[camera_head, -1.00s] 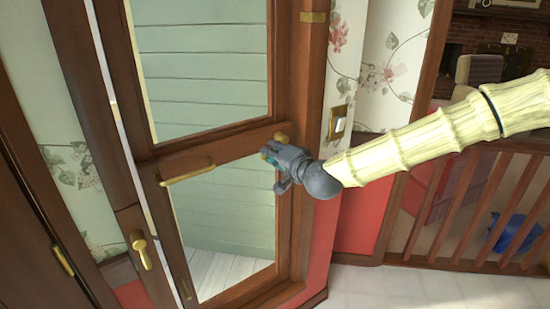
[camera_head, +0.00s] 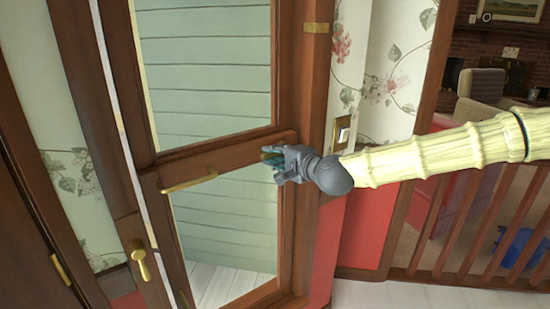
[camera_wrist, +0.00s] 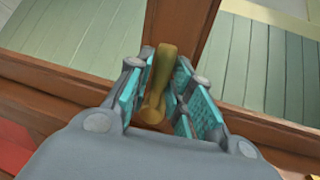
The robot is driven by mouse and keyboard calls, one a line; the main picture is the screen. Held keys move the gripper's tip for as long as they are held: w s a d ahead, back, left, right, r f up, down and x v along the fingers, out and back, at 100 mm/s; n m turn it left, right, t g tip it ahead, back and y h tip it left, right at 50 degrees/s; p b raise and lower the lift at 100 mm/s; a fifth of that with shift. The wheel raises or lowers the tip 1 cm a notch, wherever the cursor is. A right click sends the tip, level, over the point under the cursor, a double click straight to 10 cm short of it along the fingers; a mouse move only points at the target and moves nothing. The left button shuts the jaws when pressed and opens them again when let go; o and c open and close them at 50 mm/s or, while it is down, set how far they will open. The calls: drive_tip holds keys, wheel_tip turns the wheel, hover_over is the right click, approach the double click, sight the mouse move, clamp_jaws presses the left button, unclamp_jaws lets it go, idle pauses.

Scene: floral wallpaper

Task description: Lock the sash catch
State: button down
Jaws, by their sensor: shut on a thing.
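The sash catch (camera_wrist: 158,78) is a brass lever on the wooden window frame. In the wrist view it stands between the teal pads of my gripper (camera_wrist: 165,95), which is shut on it. In the head view my grey gripper (camera_head: 271,160) is at the right end of the middle rail (camera_head: 225,155) and hides most of the catch. The pads cover part of the lever's sides. Whether the catch is locked cannot be told.
A brass bar handle (camera_head: 188,180) sits on the middle rail, left of my gripper. A brass lever handle (camera_head: 142,262) is lower left. A light switch (camera_head: 342,132) is on the floral wall close to my wrist. A wooden railing (camera_head: 485,215) stands at right.

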drive_tip(key=shift+r, duration=0.2)
drive_tip(key=c, duration=1.3)
unclamp_jaws()
drive_tip(key=shift+f, duration=0.1)
drive_tip(key=v, duration=1.2)
